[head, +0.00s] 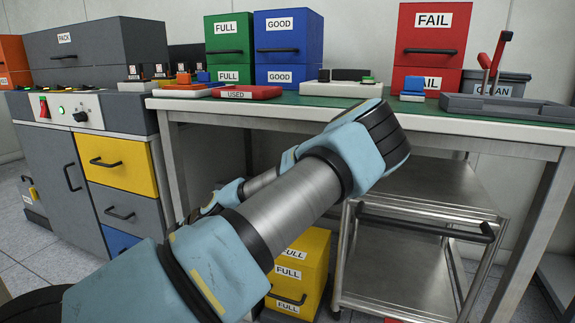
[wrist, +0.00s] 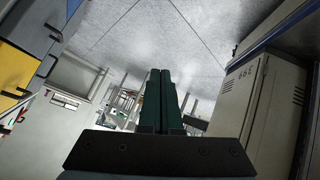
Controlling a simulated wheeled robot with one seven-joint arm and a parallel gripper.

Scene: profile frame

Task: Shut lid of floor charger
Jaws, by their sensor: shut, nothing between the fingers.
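I cannot pick out the floor charger or its lid with certainty in either view. In the head view my arm crosses the middle and hides my gripper.
A workbench (head: 440,125) carries several boxes and trays. Under it are a metal cart (head: 412,275) and yellow FULL boxes (head: 308,250). A cabinet with a yellow drawer (head: 124,172) stands left. Tiled floor (head: 15,265) is open at left. A locker (wrist: 245,95) is right in the wrist view.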

